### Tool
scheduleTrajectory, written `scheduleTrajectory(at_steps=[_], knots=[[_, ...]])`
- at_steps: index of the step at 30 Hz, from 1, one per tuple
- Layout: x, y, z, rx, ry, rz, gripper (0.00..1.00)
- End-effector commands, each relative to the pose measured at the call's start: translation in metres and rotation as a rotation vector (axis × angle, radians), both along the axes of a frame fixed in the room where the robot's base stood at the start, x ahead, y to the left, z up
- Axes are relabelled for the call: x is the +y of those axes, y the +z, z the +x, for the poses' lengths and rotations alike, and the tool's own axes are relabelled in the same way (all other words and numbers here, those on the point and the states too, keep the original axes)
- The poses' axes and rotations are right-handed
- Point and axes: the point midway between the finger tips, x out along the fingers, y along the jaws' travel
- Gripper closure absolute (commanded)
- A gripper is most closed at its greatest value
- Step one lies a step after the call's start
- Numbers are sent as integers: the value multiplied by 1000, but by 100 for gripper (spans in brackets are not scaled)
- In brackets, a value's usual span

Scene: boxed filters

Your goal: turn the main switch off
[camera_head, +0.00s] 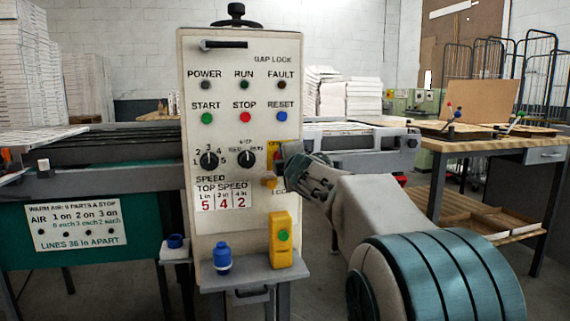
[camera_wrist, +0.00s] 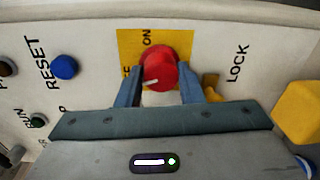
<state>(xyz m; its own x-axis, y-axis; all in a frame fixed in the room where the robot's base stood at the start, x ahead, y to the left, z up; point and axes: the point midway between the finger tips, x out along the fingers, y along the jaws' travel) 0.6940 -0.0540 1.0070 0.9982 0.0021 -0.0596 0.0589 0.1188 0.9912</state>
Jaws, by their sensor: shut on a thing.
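The main switch is a red round knob (camera_wrist: 160,69) with a white mark, on a yellow plate (camera_wrist: 127,45) in the control panel. "ON" is readable on the plate; the other label is partly covered by a finger. The white mark lies on the knob's left side in the wrist view, running roughly left-right. My gripper (camera_wrist: 160,90) has a finger on each side of the knob and is shut on it. In the head view my gripper (camera_head: 284,160) reaches the panel's right edge and mostly hides the knob; some of the yellow plate (camera_head: 271,145) shows.
The control panel (camera_head: 236,65) carries lamps, buttons and two black dials (camera_head: 209,160). A yellow box with a green button (camera_head: 282,240) sits below my gripper, and a blue knob (camera_head: 222,257) stands lower left. A yellow part (camera_wrist: 211,86) lies just right of the knob. A wooden table (camera_head: 490,146) is at right.

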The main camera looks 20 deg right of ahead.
Motion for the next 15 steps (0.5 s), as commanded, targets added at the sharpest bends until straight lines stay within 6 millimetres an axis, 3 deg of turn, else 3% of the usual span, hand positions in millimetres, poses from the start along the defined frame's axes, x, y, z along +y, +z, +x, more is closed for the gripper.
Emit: scheduleTrajectory(at_steps=[15], knots=[[0, -1, 0, 3, 0, -54, 89]])
